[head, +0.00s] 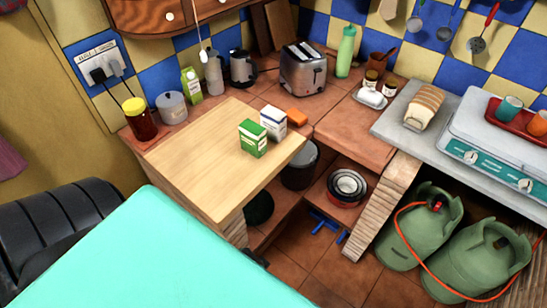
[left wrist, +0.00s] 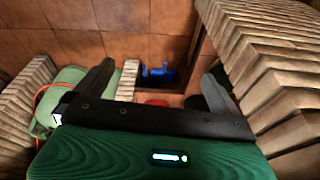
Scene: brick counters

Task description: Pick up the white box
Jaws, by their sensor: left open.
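The white box (head: 273,122) stands upright on the pale wooden board (head: 190,165) on the counter in the head view. A green and white box (head: 253,138) stands just in front of it to the left and overlaps its lower left part. My left gripper (left wrist: 156,88) shows in the left wrist view, with its two dark fingers spread apart and nothing between them. It faces the floor, away from the boxes. The white box is not seen in the left wrist view. My right gripper is in neither view.
A toaster (head: 303,68), jar (head: 139,119) and kettle (head: 242,68) stand farther back. A teal surface (head: 150,255) fills the near foreground. Brick supports (left wrist: 262,65) and a gas cylinder (left wrist: 62,88) flank the left gripper. Bare board lies left of the boxes.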

